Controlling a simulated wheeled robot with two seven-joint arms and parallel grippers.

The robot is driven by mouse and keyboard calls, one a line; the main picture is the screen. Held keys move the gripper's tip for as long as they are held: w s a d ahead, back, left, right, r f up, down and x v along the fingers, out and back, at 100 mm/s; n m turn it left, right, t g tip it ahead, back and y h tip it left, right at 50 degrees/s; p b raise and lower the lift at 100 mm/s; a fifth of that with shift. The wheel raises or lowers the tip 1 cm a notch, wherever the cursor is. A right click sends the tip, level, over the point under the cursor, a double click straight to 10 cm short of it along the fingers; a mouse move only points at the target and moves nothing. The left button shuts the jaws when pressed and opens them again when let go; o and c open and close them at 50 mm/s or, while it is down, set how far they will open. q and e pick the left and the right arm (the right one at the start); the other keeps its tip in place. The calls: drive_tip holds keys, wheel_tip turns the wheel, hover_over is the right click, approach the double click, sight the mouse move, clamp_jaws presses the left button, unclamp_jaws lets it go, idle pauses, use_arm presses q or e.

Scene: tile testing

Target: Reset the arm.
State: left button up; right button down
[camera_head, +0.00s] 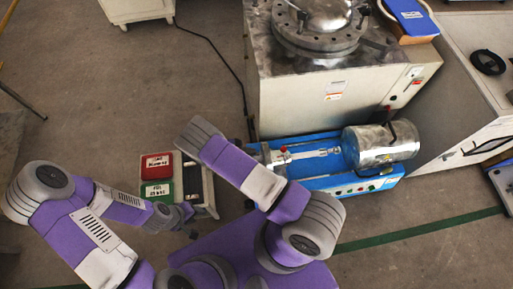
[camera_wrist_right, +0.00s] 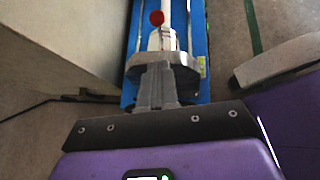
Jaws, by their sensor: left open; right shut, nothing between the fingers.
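My left arm (camera_head: 95,235) is purple, grey and white and bends in from the left. Its gripper (camera_head: 190,219) is open and looks empty, just below the box with a red and a green panel. My right arm (camera_head: 245,175) reaches up across the middle of the head view, beside the blue machine. I cannot clearly make out its gripper there. In the right wrist view the right gripper (camera_wrist_right: 158,72) is shut and empty. Its grey fingers point at the near end of the blue machine (camera_wrist_right: 200,45); I cannot tell whether they touch it.
The blue machine (camera_head: 347,183) carries a metal cylinder (camera_head: 380,146) and a red knob (camera_head: 284,149). A large cabinet (camera_head: 300,100) stands behind it. The box has a red panel (camera_head: 157,165) and a green panel (camera_head: 157,191). A black cable (camera_head: 215,50) crosses the floor. Open floor lies upper left.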

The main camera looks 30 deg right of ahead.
drive_tip(key=shift+a+r, duration=0.1)
drive_tip(key=shift+a, duration=0.15)
drive_tip(key=s+a+m+g+y+p, duration=0.1)
drive_tip(key=s+a+m+y+p, duration=0.15)
drive_tip(key=s+m+y, duration=0.35)
drive_tip(key=s+a+m+g+y+p, duration=0.1)
drive_tip(key=s+a+m+g+y, duration=0.15)
drive_tip(key=s+a+y, duration=0.35)
wheel_tip(320, 180, up, 10)
drive_tip(key=s+a+m+t+y+p, duration=0.1)
drive_tip(key=s+m+t+y+p, duration=0.1)
drive_tip(key=m+t, duration=0.4)
drive_tip(key=m, duration=0.4)
drive_tip(key=shift+s+a+y+p, duration=0.15)
drive_tip(key=shift+y+p, duration=0.2)
drive_tip(key=shift+y, duration=0.05)
